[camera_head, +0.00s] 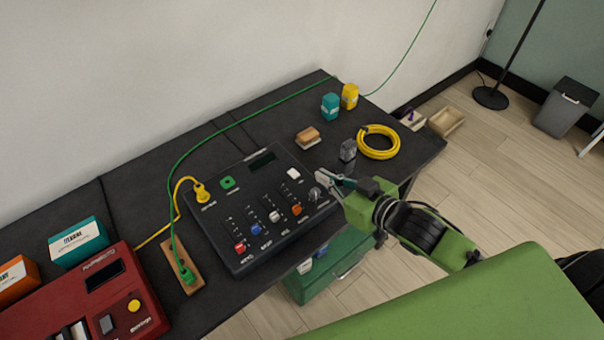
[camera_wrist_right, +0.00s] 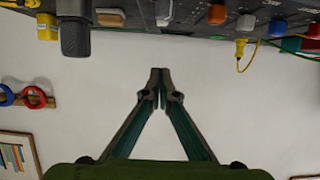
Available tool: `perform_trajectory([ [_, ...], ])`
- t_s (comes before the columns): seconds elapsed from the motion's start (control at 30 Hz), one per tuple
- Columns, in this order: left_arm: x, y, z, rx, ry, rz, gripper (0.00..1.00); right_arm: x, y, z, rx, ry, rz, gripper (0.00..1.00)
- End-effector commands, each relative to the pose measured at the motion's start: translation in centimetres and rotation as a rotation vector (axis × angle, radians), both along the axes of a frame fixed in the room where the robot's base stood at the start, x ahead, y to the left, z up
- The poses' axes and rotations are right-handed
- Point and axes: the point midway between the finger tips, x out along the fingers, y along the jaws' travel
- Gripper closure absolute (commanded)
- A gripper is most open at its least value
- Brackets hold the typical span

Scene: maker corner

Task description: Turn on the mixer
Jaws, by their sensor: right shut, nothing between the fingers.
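The mixer (camera_head: 245,205) is a dark box on the black table, with a small display, a white button (camera_head: 293,174), several coloured slider caps and a round knob (camera_head: 314,194) at its right front corner. A yellow plug (camera_head: 202,194) sits in its top left, beside a green socket (camera_head: 228,183). My right gripper (camera_head: 322,180) is shut and empty, close to the knob and the mixer's right edge; I cannot tell whether it touches. In the right wrist view its fingertips (camera_wrist_right: 160,75) meet against the white wall, and the table things appear upside down along the top. My left gripper is not in view.
A grey object (camera_head: 347,150), a coiled yellow cable (camera_head: 378,142), a wooden block (camera_head: 308,138) and teal and yellow containers stand right of the mixer. A wooden strip (camera_head: 180,266) with a green plug and a red machine (camera_head: 85,300) are left.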

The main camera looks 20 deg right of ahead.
Motion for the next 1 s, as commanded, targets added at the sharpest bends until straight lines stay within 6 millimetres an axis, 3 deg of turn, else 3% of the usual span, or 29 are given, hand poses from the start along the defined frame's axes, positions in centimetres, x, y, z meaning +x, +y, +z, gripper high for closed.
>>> perform_trajectory([
  [0.27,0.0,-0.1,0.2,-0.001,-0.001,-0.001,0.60,1.3,0.4,-0.4,0.001,-0.002,-0.002,1.00],
  [0.73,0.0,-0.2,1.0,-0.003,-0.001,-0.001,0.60,9.0,3.2,-3.4,0.000,-0.002,-0.002,1.00],
  [0.83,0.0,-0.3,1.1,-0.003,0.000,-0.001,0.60,8.6,3.1,-5.4,-0.002,0.006,-0.002,1.00],
  [1.0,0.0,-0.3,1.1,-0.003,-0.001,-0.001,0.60,8.4,3.1,-7.1,-0.001,0.002,-0.001,1.00],
])
